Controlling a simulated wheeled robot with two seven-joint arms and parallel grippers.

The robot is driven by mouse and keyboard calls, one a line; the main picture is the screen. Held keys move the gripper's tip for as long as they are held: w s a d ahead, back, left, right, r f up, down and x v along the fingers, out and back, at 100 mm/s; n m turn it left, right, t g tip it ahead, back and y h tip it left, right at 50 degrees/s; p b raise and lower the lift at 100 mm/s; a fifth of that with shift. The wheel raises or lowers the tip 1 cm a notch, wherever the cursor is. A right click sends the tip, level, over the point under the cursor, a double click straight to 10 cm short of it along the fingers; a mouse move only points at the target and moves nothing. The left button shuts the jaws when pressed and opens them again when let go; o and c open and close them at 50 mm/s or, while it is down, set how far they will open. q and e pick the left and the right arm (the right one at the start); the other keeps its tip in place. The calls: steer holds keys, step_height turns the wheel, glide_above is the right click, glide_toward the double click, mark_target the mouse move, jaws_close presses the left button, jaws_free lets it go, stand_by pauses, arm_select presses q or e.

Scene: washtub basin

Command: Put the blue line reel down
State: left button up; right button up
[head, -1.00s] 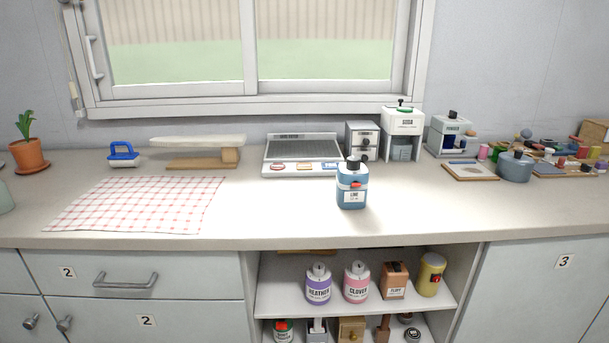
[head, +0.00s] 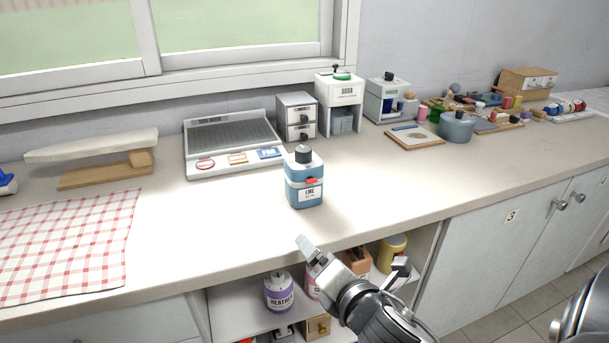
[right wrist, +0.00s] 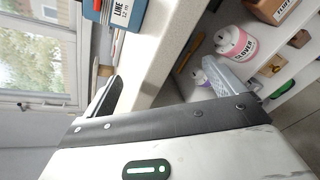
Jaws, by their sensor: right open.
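The blue line reel (head: 304,190) is a squarish blue container with a dark top knob, a red tab and a white LINE label. It stands upright on the counter (head: 390,205), in front of the white tray-like machine. Its labelled side also shows at the top of the right wrist view (right wrist: 117,12). My right gripper (head: 352,254) is open and empty, at the counter's front edge, below and to the right of the reel in the head view and apart from it. My left gripper is not in view.
A red-checked cloth (head: 70,245) lies at left, and an ironing-board-like stand (head: 105,178) behind it. A grey-and-white machine (head: 232,145) and small drawers (head: 297,117) stand behind the reel. A purple-labelled jar (head: 279,293) sits on the open shelf below.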

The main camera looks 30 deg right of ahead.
steer(key=w+d+r+n+t+h, duration=0.2)
steer(key=d+r+n+t, duration=0.1)
steer(key=r+n, duration=0.45)
steer(key=n+p, duration=0.1)
steer(key=n, duration=0.2)
glide_toward(304, 165)
steer(key=shift+y, duration=0.3)
steer(key=w, duration=0.1)
steer(key=w+d+f, duration=0.1)
steer(key=w, duration=0.3)
steer(key=shift+w+d+f, duration=0.15)
steer(key=shift+d+f, duration=0.2)
steer(key=shift+d, duration=0.05)
steer(key=shift+w+d, duration=0.15)
steer(key=shift+w, duration=0.4)
steer(key=x, duration=0.1)
steer(key=p+x, duration=0.1)
steer(key=x, duration=0.2)
steer(key=shift+d+r, duration=0.25)
steer(key=shift+r, duration=0.05)
steer(key=shift+w+d, duration=0.1)
steer(key=shift+w, duration=0.4)
